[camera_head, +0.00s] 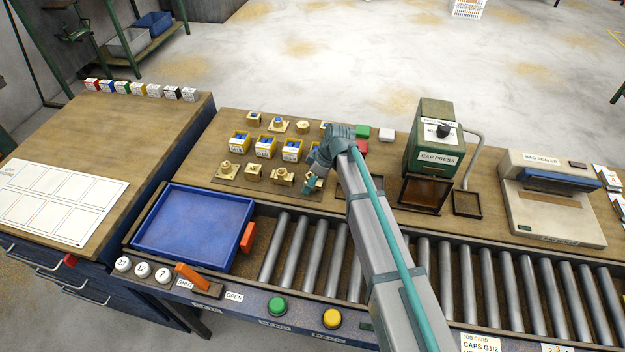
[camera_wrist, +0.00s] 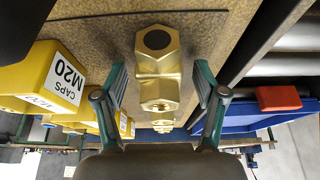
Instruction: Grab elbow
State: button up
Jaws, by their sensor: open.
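Several brass fittings stand in a row on a mat along the front of the wooden bench. The fitting at the row's right end (camera_head: 312,184) is partly hidden by my gripper (camera_head: 318,174). In the wrist view, a brass fitting with a hexagonal, dark-bored end (camera_wrist: 157,43) lies between and just beyond the fingertips of my gripper (camera_wrist: 160,78). The fingers are spread to either side, with a visible gap on both sides. More brass fittings (camera_wrist: 160,92) line up behind it. I cannot tell for sure which fitting is the elbow.
Yellow cap bins (camera_head: 265,148) stand behind the row; one (camera_wrist: 55,78) is close to the left finger in the wrist view. A blue tray (camera_head: 195,262) and the roller conveyor (camera_head: 290,250) lie in front. The green cap press (camera_head: 434,140) stands to the right.

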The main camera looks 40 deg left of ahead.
jog(key=shift+f, duration=0.1)
jog(key=shift+c, duration=0.3)
grip_shut()
jog(key=shift+a, duration=0.1)
